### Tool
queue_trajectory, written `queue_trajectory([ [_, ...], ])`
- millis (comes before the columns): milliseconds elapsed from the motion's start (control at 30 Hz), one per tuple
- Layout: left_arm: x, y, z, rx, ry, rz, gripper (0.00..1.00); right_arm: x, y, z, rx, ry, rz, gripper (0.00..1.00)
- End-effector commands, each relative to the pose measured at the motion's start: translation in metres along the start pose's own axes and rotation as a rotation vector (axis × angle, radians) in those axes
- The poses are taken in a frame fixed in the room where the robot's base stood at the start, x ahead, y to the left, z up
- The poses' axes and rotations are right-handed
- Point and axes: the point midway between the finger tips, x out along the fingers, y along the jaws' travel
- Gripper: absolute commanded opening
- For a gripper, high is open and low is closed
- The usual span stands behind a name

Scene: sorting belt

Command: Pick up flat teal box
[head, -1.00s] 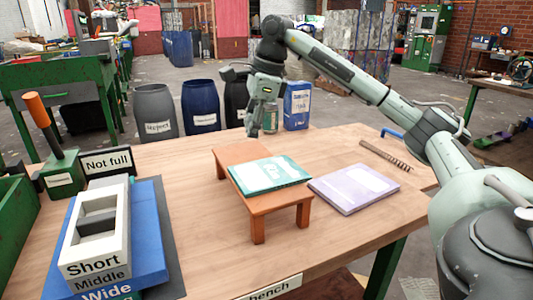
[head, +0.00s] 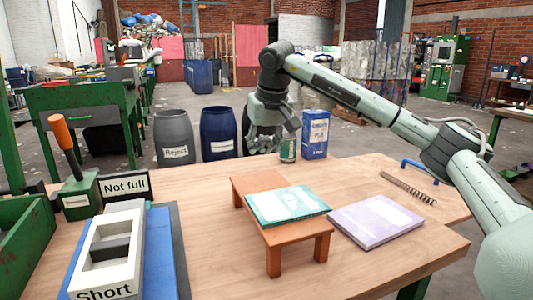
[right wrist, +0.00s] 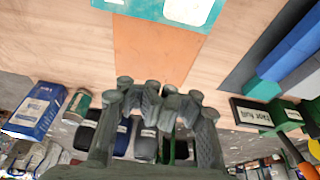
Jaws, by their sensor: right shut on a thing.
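The flat teal box (head: 285,205) lies on top of a small orange-brown stand (head: 272,240) on the workbench. Its edge also shows at the top of the right wrist view (right wrist: 150,8). My right gripper (head: 264,138) is beyond the far end of the stand, above the bench's back edge, apart from the teal box. In the right wrist view its fingertips (right wrist: 161,92) are close together. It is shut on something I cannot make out. My left gripper is not in view.
A lilac flat box (head: 375,221) lies right of the stand. A spring (head: 408,187), a green can (head: 288,150) and a blue carton (head: 315,134) are near the back and right. A size gauge (head: 108,250) and a "Not full" sign (head: 125,186) stand at left.

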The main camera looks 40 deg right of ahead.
Motion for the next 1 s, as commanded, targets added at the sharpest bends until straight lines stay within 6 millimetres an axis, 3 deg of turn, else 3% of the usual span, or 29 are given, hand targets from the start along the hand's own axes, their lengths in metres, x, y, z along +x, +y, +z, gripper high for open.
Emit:
queue_trajectory([
  [100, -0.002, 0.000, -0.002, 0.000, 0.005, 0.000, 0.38, 0.028, 0.001, 0.001, 0.002, -0.004, 0.002, 0.00],
  [300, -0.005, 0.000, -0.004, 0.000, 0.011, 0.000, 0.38, 0.065, 0.001, 0.003, 0.001, -0.002, 0.001, 0.00],
  [600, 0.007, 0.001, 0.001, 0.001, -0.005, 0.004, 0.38, 0.050, 0.001, 0.035, 0.002, 0.000, 0.000, 0.00],
  [1000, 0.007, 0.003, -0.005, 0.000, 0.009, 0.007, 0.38, 0.050, 0.000, 0.039, 0.003, 0.000, -0.001, 0.00],
])
